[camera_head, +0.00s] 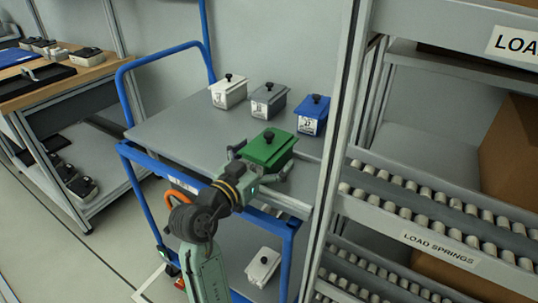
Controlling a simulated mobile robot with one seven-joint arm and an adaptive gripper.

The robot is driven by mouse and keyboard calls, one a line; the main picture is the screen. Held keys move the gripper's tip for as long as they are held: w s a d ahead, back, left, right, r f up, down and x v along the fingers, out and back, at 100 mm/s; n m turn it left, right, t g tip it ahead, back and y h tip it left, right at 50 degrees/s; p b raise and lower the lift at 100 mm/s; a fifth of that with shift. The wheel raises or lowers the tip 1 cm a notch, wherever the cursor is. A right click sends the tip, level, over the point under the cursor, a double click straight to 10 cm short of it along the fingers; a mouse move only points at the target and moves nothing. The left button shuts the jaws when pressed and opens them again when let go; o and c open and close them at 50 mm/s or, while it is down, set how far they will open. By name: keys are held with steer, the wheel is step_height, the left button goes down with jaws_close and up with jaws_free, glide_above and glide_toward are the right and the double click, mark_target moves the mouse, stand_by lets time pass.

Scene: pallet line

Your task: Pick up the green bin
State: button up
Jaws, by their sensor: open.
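The green bin (269,148) has a green lid with a dark knob and sits near the front right of the blue cart's grey top shelf (190,128). My gripper (262,166) is open at the bin, reaching from the front, with one finger at its left and one at its right. The bin's lower front is hidden behind my gripper. I cannot tell whether the fingers touch it.
A white bin (229,93), a grey bin (268,101) and a blue bin (312,115) stand in a row behind it. Roller racks (430,210) close off the right side. Another white bin (263,267) is on the cart's lower shelf. The top shelf's left part is clear.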

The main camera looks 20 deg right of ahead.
steer(key=shift+w, duration=0.1)
steer(key=c, duration=1.9)
steer(key=shift+c, duration=0.6)
steer(key=shift+r, duration=0.15)
